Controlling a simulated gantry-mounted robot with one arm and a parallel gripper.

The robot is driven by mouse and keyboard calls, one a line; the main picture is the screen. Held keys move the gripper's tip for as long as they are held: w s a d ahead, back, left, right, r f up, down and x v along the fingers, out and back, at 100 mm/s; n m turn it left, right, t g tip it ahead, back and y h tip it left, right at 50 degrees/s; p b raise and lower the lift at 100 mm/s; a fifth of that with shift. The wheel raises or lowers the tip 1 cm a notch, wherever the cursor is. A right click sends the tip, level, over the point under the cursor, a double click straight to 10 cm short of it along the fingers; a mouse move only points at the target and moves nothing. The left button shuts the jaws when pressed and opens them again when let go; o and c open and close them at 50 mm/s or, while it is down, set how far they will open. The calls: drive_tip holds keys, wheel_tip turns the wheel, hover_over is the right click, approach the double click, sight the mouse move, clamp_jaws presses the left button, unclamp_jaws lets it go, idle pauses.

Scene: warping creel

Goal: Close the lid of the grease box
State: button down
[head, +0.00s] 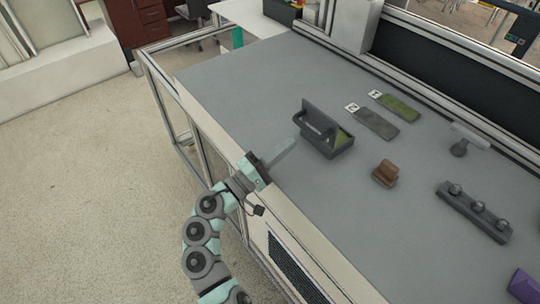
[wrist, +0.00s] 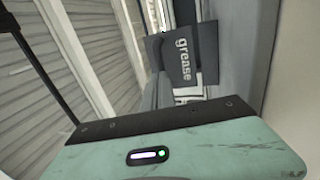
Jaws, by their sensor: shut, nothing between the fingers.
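The grease box (head: 338,152) is a small dark grey box on the grey table, near its front-left part. Its lid (head: 321,117) stands raised, and some green shows inside the box. In the wrist view a dark panel (wrist: 190,56) lettered "grease" appears beyond my gripper's teal housing. My gripper (head: 292,142) reaches over the table's front edge, its pale fingers shut and empty. The fingertips are close to the left side of the box; I cannot tell whether they touch it.
Behind the box lie two flat green-grey pads with number tags (head: 396,106) (head: 374,123). The table's left part is clear.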

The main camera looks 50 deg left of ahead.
sight(305, 130)
drive_tip(key=shift+x, duration=1.7)
drive_tip(key=shift+p, duration=0.35)
